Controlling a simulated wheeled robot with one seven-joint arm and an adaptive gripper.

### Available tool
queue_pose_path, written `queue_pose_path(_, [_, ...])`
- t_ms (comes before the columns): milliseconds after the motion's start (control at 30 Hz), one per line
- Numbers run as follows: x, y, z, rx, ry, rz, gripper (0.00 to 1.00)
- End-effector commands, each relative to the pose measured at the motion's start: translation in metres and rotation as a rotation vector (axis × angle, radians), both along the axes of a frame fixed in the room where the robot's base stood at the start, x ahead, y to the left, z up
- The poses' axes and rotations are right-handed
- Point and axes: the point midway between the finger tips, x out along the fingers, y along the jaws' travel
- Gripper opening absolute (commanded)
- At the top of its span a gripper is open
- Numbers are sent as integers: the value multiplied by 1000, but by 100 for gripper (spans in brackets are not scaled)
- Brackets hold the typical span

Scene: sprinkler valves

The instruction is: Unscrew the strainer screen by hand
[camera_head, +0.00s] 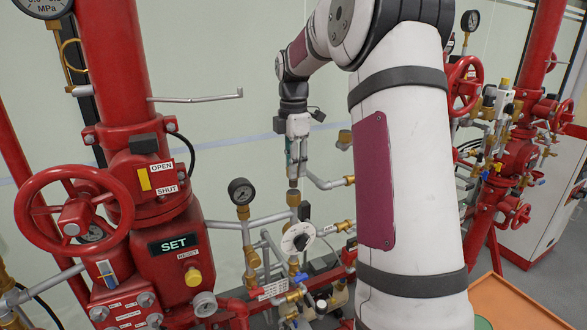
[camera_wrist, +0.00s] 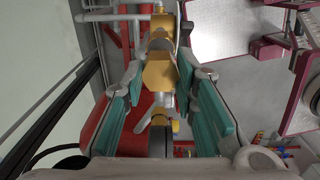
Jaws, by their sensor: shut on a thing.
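My gripper (camera_head: 294,172) points down at the pipework in the middle of the head view. Its teal fingers show on both sides in the wrist view, with the fingertips (camera_wrist: 160,78) close around a brass-coloured hex part (camera_wrist: 158,75). My gripper is shut on what I take to be the strainer screen. In the head view a brass fitting (camera_head: 293,198) stands just below the fingertips. The held part is mostly hidden by the fingers in the head view, and I cannot tell how far it is threaded in.
A pressure gauge (camera_head: 241,191) and a white round dial (camera_head: 298,237) stand close by. A large red valve with a handwheel (camera_head: 73,212) fills the left. More red valves (camera_head: 510,160) stand at right.

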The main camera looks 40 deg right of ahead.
Motion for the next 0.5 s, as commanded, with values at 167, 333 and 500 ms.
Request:
queue_pose_path(167, [0, 0, 7, 0, -1, 0, 0])
queue_pose_path(333, [0, 0, 13, -1, -2, 0, 0])
queue_pose_path(500, [0, 0, 19, 0, 0, 0, 0])
